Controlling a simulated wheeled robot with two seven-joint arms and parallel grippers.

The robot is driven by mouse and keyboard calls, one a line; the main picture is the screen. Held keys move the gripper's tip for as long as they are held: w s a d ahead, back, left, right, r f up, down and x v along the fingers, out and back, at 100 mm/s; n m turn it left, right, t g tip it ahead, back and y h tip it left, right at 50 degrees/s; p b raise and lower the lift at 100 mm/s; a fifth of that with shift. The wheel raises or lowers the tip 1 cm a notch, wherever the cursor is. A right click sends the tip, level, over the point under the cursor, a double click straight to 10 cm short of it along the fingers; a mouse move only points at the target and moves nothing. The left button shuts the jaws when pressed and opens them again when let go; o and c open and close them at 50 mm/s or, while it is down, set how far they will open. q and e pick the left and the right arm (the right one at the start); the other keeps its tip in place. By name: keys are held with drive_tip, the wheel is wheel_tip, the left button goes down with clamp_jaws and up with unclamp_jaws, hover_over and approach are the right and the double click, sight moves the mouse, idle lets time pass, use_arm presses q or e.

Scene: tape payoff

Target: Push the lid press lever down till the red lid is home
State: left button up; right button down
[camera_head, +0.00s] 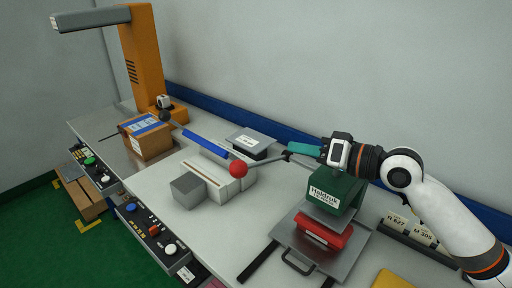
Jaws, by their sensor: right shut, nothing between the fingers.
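The lid press has a green head (337,190) with a white label. Its grey lever runs left from the head and ends in a red ball knob (238,169); it looks raised, slightly below level toward the knob. Under the head, a grey press plate (326,220) is over the red lid (322,236), which has a white label. Whether the lid is fully seated cannot be told. My right gripper (288,156) is shut and empty, over the lever's middle between knob and head; contact is unclear. My left gripper is out of view.
A grey tray (292,258) with a handle lies under the press. A grey block (188,190) and white blocks (212,178) stand left of the knob. A blue bar (206,144) slants behind them. A cardboard box (150,137) and orange post (143,60) stand at far left.

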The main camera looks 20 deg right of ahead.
use_arm(q)
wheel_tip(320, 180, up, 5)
drive_tip(key=p, duration=0.5)
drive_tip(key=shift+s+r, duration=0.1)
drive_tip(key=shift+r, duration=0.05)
use_arm(e)
drive_tip(key=w+a+f, duration=0.4)
drive_tip(key=w+a, duration=0.2)
drive_tip(key=a, duration=0.2)
drive_tip(key=shift+a+f, duration=0.25)
drive_tip(key=shift+a, duration=0.15)
drive_tip(key=shift+f, duration=0.15)
